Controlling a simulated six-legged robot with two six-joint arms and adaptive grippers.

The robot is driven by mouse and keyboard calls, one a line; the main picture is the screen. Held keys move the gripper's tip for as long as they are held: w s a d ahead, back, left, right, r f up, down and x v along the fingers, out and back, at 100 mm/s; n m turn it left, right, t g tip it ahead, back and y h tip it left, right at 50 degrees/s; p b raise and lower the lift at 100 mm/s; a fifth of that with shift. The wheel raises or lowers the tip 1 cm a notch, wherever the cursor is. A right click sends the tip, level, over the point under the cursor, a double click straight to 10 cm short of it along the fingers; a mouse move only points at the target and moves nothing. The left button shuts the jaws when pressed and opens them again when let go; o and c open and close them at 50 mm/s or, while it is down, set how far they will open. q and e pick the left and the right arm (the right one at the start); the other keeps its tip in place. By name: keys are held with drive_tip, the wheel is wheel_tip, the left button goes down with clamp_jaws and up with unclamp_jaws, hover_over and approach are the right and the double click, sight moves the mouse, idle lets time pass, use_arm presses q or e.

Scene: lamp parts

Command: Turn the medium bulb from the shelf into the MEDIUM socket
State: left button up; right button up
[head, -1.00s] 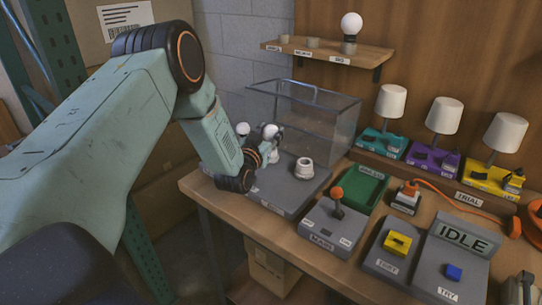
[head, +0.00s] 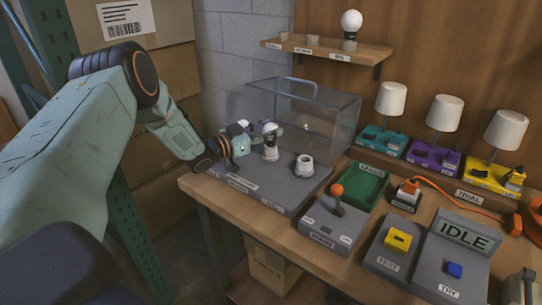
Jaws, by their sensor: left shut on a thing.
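My left gripper (head: 264,129) comes in from the left, low over the grey socket base (head: 232,180). It is shut on the medium bulb (head: 271,127), which stands upright at the middle socket (head: 270,153). The fingers partly cover the bulb, and I cannot tell how deep it sits. Another white bulb (head: 243,123) shows behind the gripper at the left of the base, its lower part hidden. The right socket (head: 304,166) is empty. My right gripper is not seen.
The wall shelf (head: 330,52) holds one large bulb (head: 351,20) and two empty holders. A clear box (head: 335,112) stands close behind the sockets. To the right are a green tray (head: 362,186), an orange-knobbed lever (head: 337,192), three lamps and an IDLE panel (head: 463,236).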

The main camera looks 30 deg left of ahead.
use_arm(q)
drive_tip(key=o, duration=1)
drive_tip(key=shift+s+f, duration=0.2)
drive_tip(key=shift+f, duration=0.3)
drive_tip(key=shift+o, duration=0.2)
drive_tip(key=shift+s+a+f, duration=0.1)
drive_tip(key=shift+s+a, duration=0.1)
drive_tip(key=shift+s, duration=0.1)
drive_tip(key=v, duration=0.7)
drive_tip(key=shift+s+a+r, duration=0.2)
drive_tip(key=shift+a+r, duration=0.15)
drive_tip(key=v, duration=0.3)
drive_tip(key=shift+s+d+r, duration=0.15)
drive_tip(key=shift+s+d, duration=0.05)
drive_tip(key=shift+s, duration=0.05)
drive_tip(key=shift+d, duration=0.1)
